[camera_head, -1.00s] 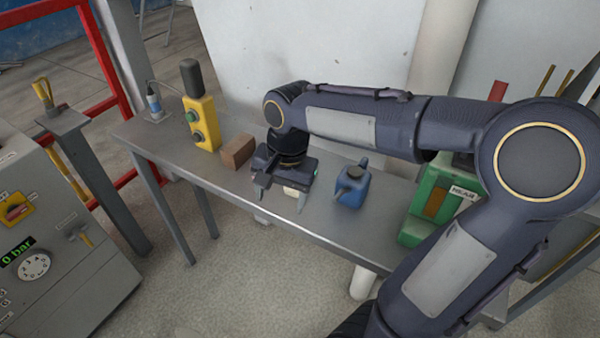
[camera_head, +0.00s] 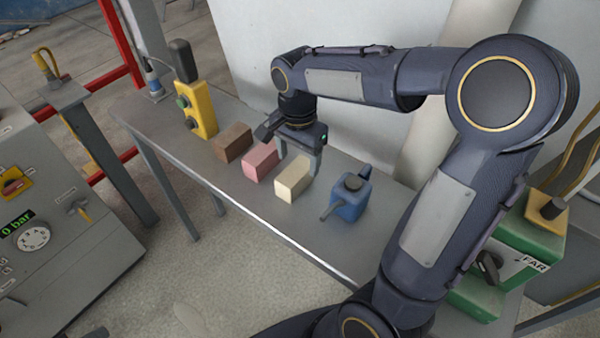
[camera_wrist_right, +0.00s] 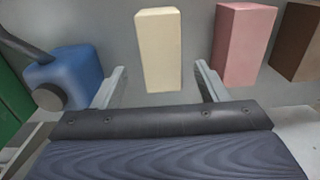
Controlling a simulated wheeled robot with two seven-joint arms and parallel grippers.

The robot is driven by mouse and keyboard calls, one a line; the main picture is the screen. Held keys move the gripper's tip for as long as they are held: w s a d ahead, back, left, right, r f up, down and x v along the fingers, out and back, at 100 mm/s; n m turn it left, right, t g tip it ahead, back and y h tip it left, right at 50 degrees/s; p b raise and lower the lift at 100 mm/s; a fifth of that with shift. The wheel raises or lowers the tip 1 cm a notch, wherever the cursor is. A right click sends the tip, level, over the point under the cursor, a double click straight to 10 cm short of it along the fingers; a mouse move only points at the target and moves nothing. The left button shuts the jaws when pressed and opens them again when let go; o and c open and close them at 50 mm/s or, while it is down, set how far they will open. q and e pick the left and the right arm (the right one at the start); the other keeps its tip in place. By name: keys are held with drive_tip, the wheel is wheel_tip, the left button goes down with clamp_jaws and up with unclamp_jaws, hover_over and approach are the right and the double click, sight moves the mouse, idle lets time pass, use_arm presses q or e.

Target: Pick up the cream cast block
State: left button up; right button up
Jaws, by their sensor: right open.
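The cream cast block (camera_head: 293,179) lies on the grey bench between a pink block and a blue can. It also shows in the right wrist view (camera_wrist_right: 159,48), upright in the picture, ahead of and between the two fingers. My right gripper (camera_head: 297,160) is just behind the cream block in the head view, its fingers pointing down. It is open and empty, and in the right wrist view its fingers (camera_wrist_right: 163,78) stand apart on either side of the block's line. The far finger is partly hidden in the head view. My left gripper is not in view.
The pink block (camera_head: 261,160) and a brown block (camera_head: 232,142) lie left of the cream one. The blue can (camera_head: 349,195) stands close on its right.

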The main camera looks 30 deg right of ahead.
sight(295, 170)
drive_tip(key=f, duration=0.6)
drive_tip(key=shift+a, duration=0.4)
drive_tip(key=shift+r, duration=0.1)
drive_tip(key=c, duration=1.2)
drive_tip(key=shift+c, duration=0.2)
